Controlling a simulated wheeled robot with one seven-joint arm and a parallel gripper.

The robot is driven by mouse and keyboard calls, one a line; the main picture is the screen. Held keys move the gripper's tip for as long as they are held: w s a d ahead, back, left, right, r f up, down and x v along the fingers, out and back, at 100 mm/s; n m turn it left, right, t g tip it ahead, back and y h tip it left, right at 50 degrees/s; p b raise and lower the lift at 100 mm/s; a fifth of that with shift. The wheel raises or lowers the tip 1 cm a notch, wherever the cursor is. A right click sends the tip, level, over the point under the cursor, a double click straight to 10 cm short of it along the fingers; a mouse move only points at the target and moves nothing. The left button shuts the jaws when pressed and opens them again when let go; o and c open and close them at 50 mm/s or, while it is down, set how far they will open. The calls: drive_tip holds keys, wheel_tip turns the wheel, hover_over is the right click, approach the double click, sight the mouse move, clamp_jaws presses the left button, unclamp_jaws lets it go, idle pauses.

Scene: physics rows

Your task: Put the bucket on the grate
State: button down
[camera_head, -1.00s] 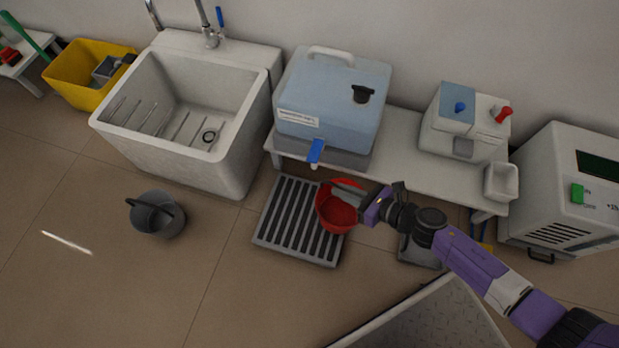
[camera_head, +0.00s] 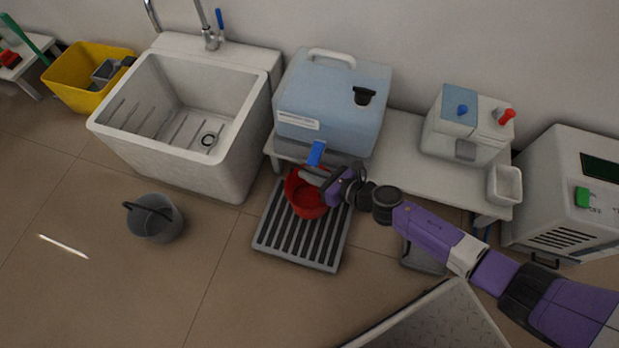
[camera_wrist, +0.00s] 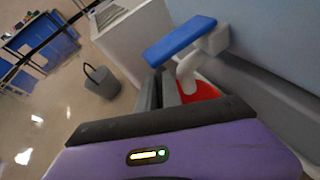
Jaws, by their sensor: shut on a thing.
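A red bucket (camera_head: 306,203) is over the back part of the grey slatted grate (camera_head: 300,241), below the blue tap (camera_head: 316,153) of the water container. I cannot tell whether its base touches the slats. My gripper (camera_head: 325,180) is at the bucket's right upper edge, shut on it; the exact grip is hard to see. In the wrist view, the gripper's fingers (camera_wrist: 158,92) are close together, with part of the red bucket (camera_wrist: 203,91) behind them, beside the white spout. A second, grey bucket (camera_head: 155,222) stands on the floor to the left.
The pale blue water container (camera_head: 335,105) stands on a low white bench (camera_head: 405,160) behind the grate. A white sink (camera_head: 185,160) is to the left. Clear floor lies left of and before the grate. A dispenser with red and blue knobs (camera_head: 467,122) is to the right.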

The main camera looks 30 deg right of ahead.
drive_tip(key=shift+f+b, duration=0.7)
drive_tip(key=shift+f, duration=0.7)
drive_tip(key=shift+f, duration=0.2)
drive_tip(key=c, duration=1.8)
unclamp_jaws()
drive_tip(key=shift+r, duration=0.1)
